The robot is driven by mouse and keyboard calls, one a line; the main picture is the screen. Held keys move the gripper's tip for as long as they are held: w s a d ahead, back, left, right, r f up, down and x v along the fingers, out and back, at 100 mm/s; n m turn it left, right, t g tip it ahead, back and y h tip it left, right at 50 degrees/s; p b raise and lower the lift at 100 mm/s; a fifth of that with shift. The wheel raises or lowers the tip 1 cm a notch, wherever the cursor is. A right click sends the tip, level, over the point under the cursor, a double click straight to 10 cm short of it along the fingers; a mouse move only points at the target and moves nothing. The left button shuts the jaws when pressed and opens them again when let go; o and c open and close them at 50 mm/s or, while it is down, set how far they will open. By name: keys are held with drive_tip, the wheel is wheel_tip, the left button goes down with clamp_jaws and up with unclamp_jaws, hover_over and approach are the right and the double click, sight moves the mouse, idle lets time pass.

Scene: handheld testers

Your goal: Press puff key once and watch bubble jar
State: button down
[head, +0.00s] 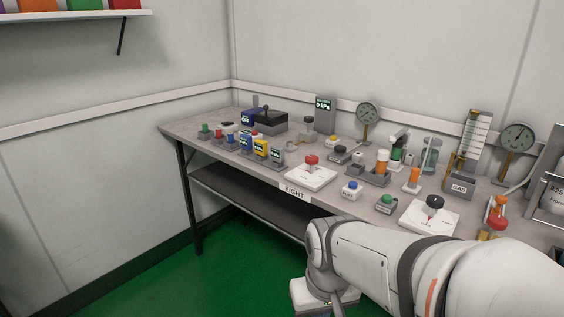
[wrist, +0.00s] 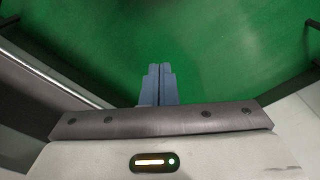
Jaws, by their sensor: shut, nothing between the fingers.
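A small white box with a blue button (head: 351,190) sits near the table's front edge. Its label looks like PUFF but is too small to read surely. A clear glass vessel (head: 430,157), perhaps the bubble jar, stands farther back to the right; its contents cannot be made out. My gripper (wrist: 160,68) is shut and empty, its two blue-grey fingers together over green floor in the wrist view. In the head view my arm reaches in from the lower right, with its end low in front of the table, away from the button.
The grey table (head: 185,128) carries several testers. A red-knob plate (head: 311,174), a green-button box (head: 386,204) and a black-knob plate (head: 430,216) flank the blue button. Dial gauges (head: 517,138) stand behind. The green floor (head: 200,275) left of my arm is clear.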

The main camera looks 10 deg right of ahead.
drive_tip(key=shift+w, duration=0.45)
drive_tip(key=w+d+r+m+t+y+p, duration=0.25)
drive_tip(key=w+r+m+y+p, duration=0.25)
drive_tip(key=w+r+m+p, duration=0.95)
drive_tip(key=w+d+r+m+t+h+p, duration=0.1)
drive_tip(key=w+d+r+m+t+p, duration=0.1)
drive_tip(key=w+d+r+m+p, duration=0.2)
drive_tip(key=w+d+r+m+t+h+p, duration=0.1)
drive_tip(key=w+d+r+m+t+p, duration=0.2)
drive_tip(key=d+p, duration=0.8)
wheel_tip(320, 180, up, 3)
drive_tip(key=w+m+p, duration=0.1)
drive_tip(key=w, duration=0.2)
drive_tip(key=shift+m+p, duration=0.35)
drive_tip(key=shift+p, duration=0.05)
drive_tip(key=shift+f, duration=0.15)
